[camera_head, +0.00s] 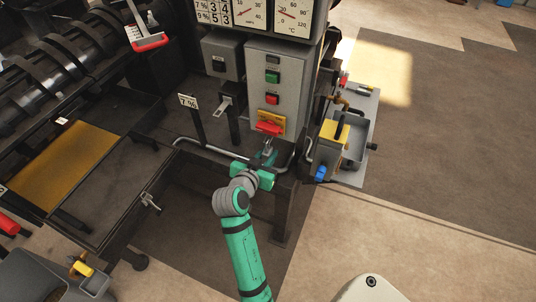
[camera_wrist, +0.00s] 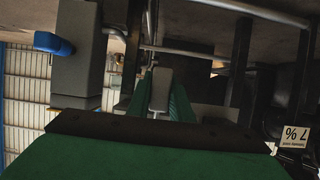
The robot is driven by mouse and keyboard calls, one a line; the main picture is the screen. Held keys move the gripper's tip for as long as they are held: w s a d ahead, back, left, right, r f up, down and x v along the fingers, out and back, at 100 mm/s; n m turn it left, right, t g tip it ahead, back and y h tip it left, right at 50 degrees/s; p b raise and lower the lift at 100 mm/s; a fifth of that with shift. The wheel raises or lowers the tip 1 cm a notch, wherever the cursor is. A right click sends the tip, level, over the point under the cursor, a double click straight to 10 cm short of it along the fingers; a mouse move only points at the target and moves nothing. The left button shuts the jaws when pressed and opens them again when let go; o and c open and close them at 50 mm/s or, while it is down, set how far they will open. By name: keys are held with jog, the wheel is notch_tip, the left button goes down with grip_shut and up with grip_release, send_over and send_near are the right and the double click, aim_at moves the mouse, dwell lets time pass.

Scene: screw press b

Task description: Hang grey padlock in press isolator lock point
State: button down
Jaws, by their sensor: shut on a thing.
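The press isolator (camera_head: 271,117) is a yellow plate with a red handle, low on the front of the grey control box. My gripper (camera_head: 267,160) is just below it, shut on the grey padlock (camera_head: 268,148). In the wrist view the padlock (camera_wrist: 160,90) shows as a narrow grey block between the green fingers of my gripper (camera_wrist: 160,105). In the head view the padlock is small and partly hidden by the gripper. I cannot tell whether its shackle touches the isolator's lock point, which is too small to make out.
A grey control box (camera_head: 286,70) carries green and red buttons above the isolator. A bent grey pipe (camera_head: 215,155) runs close to my gripper on the left. A 7 % sign (camera_head: 188,101) stands left. A grey and yellow unit with a blue knob (camera_head: 320,173) stands right.

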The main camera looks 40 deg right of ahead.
jog(key=c, duration=1.5)
grip_release()
jog(key=shift+a, duration=0.1)
jog(key=v, duration=1)
jog(key=shift+a+r, duration=0.2)
jog(key=shift+a, duration=0.15)
